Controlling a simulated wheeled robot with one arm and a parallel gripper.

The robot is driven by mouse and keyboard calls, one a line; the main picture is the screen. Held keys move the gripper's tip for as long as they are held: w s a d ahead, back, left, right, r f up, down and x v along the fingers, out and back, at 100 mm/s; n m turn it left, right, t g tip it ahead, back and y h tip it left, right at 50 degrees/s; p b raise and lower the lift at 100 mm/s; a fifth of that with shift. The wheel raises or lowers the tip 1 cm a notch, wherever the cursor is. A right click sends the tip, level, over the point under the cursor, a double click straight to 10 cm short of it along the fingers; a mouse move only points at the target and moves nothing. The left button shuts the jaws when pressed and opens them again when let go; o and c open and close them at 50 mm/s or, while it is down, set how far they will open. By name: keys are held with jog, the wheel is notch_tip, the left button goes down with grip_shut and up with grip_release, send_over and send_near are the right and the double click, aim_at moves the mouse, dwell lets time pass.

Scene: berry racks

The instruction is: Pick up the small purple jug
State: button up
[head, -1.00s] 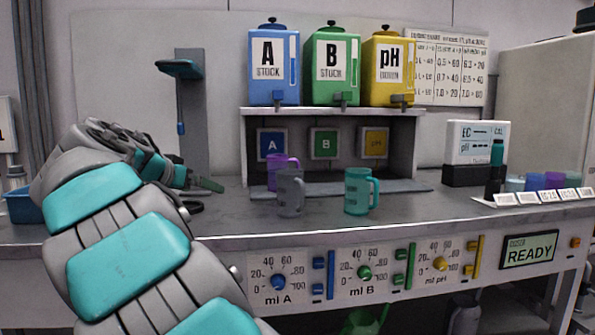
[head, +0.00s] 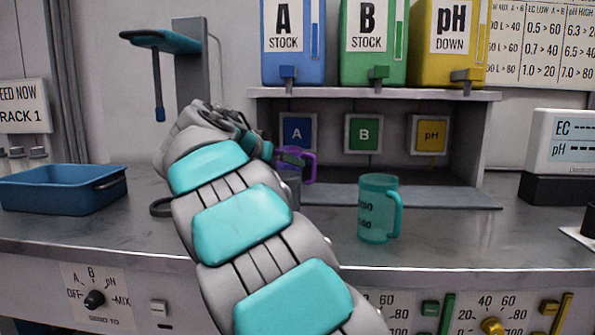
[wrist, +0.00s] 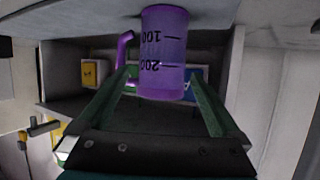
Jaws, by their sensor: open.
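My gripper (wrist: 161,74) is open. Its two green fingers reach out on either side of the jug, with the left finger near the handle. I cannot tell whether they touch it.
A teal jug (head: 374,213) stands to the right on the bench. A blue tray (head: 60,190) lies at the left. The tanks' shelf (head: 375,95) overhangs the niche.

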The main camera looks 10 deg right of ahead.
jog(key=p+x, duration=0.1)
jog(key=x, duration=0.4)
jog(key=shift+w+r, duration=0.1)
jog(key=shift+w, duration=0.05)
jog(key=shift+a, duration=0.1)
jog(key=shift+c, duration=0.2)
grip_shut()
dwell(0.3)
jog(key=shift+r, duration=0.15)
notch_tip(320, 180, up, 10)
jog(key=p, duration=0.1)
dwell(0.6)
